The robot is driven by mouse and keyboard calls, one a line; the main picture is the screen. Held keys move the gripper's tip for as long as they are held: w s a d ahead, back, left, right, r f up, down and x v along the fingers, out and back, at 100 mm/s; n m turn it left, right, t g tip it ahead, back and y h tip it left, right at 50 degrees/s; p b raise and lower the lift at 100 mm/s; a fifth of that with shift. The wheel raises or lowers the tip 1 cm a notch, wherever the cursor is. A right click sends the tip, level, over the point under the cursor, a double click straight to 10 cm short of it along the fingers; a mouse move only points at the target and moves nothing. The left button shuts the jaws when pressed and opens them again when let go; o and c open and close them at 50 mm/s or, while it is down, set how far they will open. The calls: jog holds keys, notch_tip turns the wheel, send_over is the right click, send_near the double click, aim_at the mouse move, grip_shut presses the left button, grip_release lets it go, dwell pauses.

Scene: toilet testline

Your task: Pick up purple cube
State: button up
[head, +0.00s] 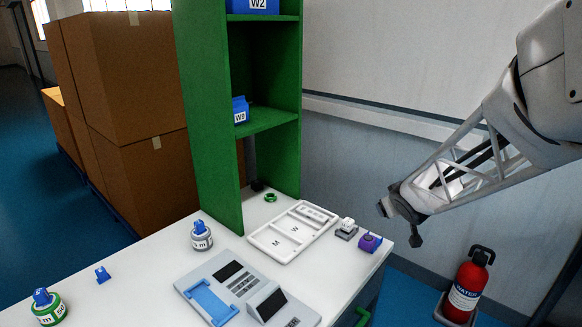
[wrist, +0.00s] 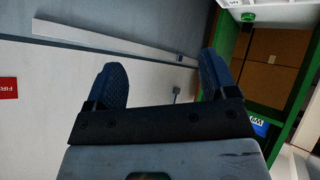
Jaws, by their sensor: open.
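The purple cube (head: 370,242) sits near the right edge of the white table (head: 140,262) in the head view, beside a small white and grey block (head: 346,229). My gripper (head: 398,222) is in the air to the right of the purple cube, beyond the table edge, and apart from it. In the wrist view my gripper (wrist: 166,88) has its two dark fingers spread wide with nothing between them. The purple cube does not show in the wrist view.
A white tray (head: 262,241) marked M and W and a grey device (head: 225,272) lie left of the cube. A green shelf (head: 210,120) rises behind. Several blue-topped items stand at the left. A red fire extinguisher (head: 467,287) stands below right.

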jog(key=w+d+f+n+t+y, duration=0.1)
jog(key=w+d+f+n+y, duration=0.25)
jog(key=w+f, duration=0.5)
jog(key=n+g+y, duration=0.1)
jog(key=n+y, duration=0.1)
jog(key=y, duration=0.6)
send_near(369, 239)
jog(key=shift+r+x, duration=0.2)
jog(key=shift+x, duration=1.1)
jog(key=shift+w+d, duration=0.1)
jog(key=shift+w, duration=0.1)
jog(key=shift+x, duration=1.3)
jog(key=shift+f, duration=0.1)
jog(key=shift+x, duration=2.55)
jog(key=shift+s+f, duration=0.1)
jog(key=shift+s, duration=0.05)
